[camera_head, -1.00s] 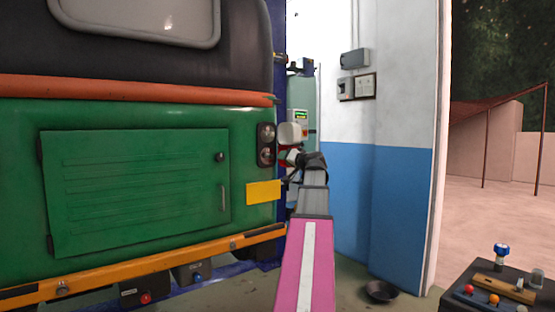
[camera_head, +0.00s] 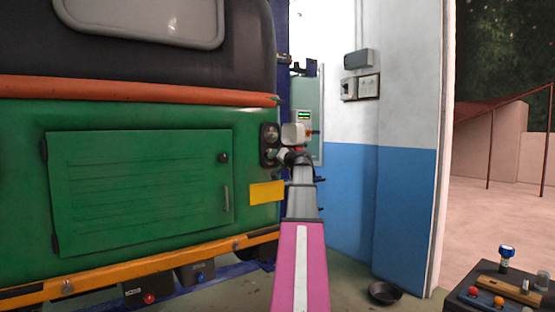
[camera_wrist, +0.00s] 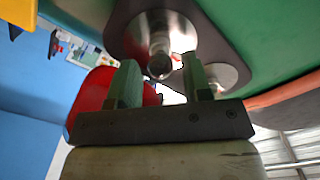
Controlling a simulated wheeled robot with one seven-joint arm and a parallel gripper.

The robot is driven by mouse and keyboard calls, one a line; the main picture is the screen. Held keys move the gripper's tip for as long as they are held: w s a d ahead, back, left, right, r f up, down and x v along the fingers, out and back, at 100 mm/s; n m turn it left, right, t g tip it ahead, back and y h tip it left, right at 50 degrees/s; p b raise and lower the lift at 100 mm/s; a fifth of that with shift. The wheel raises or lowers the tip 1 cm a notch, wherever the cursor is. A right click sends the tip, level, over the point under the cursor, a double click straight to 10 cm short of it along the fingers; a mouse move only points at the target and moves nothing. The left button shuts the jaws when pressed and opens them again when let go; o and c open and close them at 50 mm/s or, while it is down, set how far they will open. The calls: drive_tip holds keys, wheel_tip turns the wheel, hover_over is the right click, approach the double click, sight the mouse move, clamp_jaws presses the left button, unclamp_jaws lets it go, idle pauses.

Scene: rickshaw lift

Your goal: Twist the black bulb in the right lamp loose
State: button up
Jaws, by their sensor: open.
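The right lamp (camera_head: 270,145) is a dark plate with two round reflectors on the rear right corner of the green rickshaw (camera_head: 140,190). In the wrist view the dark lamp plate (camera_wrist: 191,30) holds two shiny reflectors. A dark, glassy bulb (camera_wrist: 160,65) sticks out of the nearer reflector toward my gripper (camera_wrist: 162,82). My gripper is open, with one green finger on each side of the bulb's end as seen. I cannot tell whether the fingers touch it. In the head view my gripper's fingers are too small to make out beside the lamp.
A red rounded object (camera_wrist: 92,103) sits just left of my gripper in the wrist view. A blue and white wall (camera_head: 400,200) stands right of my arm. A dark bowl (camera_head: 384,292) lies on the floor. A dark table (camera_head: 463,300) with small coloured items is at lower right.

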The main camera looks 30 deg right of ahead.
drive_tip(key=m, duration=1)
drive_tip(key=c, duration=0.6)
